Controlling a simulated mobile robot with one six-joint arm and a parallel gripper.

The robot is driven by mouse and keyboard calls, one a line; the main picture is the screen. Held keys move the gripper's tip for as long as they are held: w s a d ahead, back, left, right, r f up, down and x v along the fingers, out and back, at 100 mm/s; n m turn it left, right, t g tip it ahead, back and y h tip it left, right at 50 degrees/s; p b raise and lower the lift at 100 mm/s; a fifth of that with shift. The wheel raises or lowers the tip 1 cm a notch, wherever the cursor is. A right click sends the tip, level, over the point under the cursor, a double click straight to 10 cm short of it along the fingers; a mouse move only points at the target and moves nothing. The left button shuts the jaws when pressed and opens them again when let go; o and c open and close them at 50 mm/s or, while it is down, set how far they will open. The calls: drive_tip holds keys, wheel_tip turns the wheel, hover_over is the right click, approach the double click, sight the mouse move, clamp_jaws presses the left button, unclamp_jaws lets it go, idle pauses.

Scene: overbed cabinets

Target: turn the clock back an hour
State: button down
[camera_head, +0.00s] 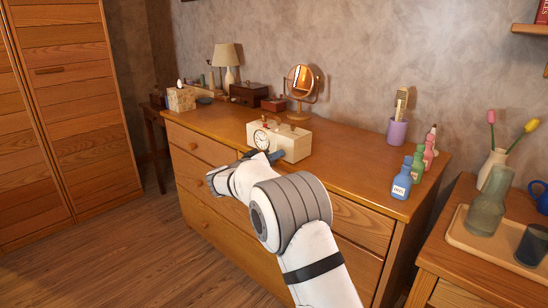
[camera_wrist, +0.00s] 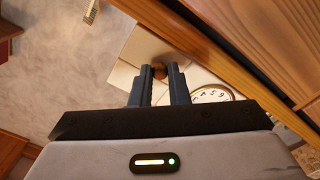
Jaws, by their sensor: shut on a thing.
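The clock (camera_head: 290,143) is a cream box with a round white dial on its front face, standing near the front edge of the wooden dresser. In the wrist view part of the dial (camera_wrist: 210,95) shows right of my fingers, with some numerals readable; the hands cannot be made out there. My gripper (camera_wrist: 160,74) is at the clock's front face, shut on a small brown knob (camera_wrist: 159,69) beside the dial. In the head view my gripper (camera_head: 277,156) covers the lower front of the clock, and the knob is hidden.
The dresser top (camera_head: 340,160) is clear right of the clock. A round mirror (camera_head: 301,80) stands behind it. Several bottles (camera_head: 403,180) and a purple cup (camera_head: 397,133) stand at the right. A lamp (camera_head: 226,56) and boxes are at the left back.

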drive_tip(key=shift+d+f+n+p, duration=0.15)
drive_tip(key=shift+n+p, duration=3.45)
drive_tip(key=shift+n, duration=2.8)
drive_tip(key=shift+d+r+n+p, duration=0.15)
drive_tip(key=shift+n+p, duration=3.45)
drive_tip(key=shift+n, duration=2.8)
drive_tip(key=shift+f, duration=0.15)
drive_tip(key=c, duration=1.4)
unclamp_jaws()
drive_tip(key=shift+a, duration=0.1)
drive_tip(key=v, duration=0.7)
drive_tip(key=shift+s+a, duration=0.25)
drive_tip(key=shift+s, duration=0.1)
